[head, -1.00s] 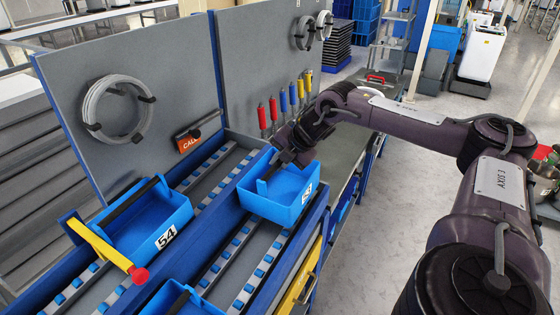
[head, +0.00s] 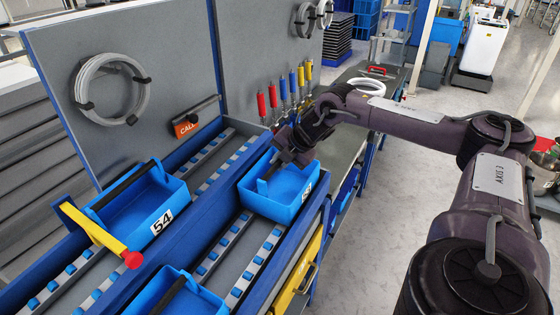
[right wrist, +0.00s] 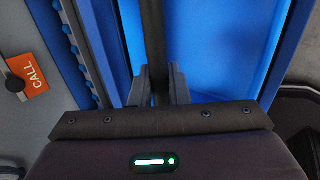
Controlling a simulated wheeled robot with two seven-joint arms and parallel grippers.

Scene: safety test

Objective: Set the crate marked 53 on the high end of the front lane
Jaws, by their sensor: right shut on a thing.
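The blue crate marked 53 (head: 274,206) is at the far, upper end of the front lane (head: 236,254). Its label is seen at a steep angle. My right gripper (head: 287,157) is shut on the crate's dark handle bar. In the right wrist view the bar (right wrist: 153,40) runs between the fingers (right wrist: 158,84), with the blue crate (right wrist: 215,45) beyond. I cannot tell whether the crate's underside touches the rollers. My left gripper is not in view.
Crate 54 (head: 136,222) sits on the back lane beside a yellow lever with a red knob (head: 132,259). Another blue crate (head: 160,296) is lower on the front lane. Screwdrivers (head: 283,95) stand by the grey board (head: 150,60). A workbench (head: 345,135) lies beyond the high end.

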